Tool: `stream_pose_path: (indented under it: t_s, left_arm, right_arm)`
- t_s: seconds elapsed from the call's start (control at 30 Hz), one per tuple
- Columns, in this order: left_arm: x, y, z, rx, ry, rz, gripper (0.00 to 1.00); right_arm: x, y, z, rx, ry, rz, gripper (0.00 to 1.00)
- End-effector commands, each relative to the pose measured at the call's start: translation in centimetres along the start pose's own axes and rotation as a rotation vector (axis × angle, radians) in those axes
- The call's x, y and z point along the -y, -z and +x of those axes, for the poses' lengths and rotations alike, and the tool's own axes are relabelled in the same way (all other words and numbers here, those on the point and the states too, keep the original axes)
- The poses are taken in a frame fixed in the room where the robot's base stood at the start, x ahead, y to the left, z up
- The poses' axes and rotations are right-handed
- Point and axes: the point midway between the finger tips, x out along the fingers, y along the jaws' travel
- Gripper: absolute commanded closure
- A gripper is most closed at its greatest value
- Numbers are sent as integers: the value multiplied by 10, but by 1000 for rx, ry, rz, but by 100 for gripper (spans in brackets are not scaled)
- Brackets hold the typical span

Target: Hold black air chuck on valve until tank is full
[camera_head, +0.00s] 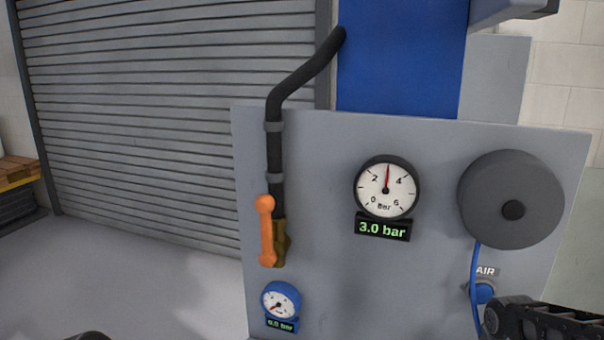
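I cannot make out a black air chuck, a tank or its valve in this view. A large round gauge (387,188) on the grey panel has its needle pointing up and a green readout of 3.0 bar. A smaller blue gauge (281,302) sits low on the panel, and its small readout appears to be 0.0 bar. My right gripper (497,314) shows only in part at the lower right corner, just below the blue AIR fitting (484,292). Its opening and anything in it are hidden. My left gripper is not recognisable.
A grey hose reel (511,200) is on the panel (330,150), and a thin blue hose (474,270) hangs from it. A black pipe (275,150) runs down to a brass valve body (280,243) with an upright orange handle (266,231). Open floor (130,280) lies at left.

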Motion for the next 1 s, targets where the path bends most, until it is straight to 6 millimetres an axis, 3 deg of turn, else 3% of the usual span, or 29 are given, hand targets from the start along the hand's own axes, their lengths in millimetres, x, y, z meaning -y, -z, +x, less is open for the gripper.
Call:
stream_pose_path:
  t_s: [0.57,1.0]
  left_arm:
    - [-1,0,-2,0,0,0,64]
    - [-1,0,-2,0,0,0,64]
  right_arm:
    - [0,0,0,0,0,0,45]
    - [0,0,0,0,0,0,81]
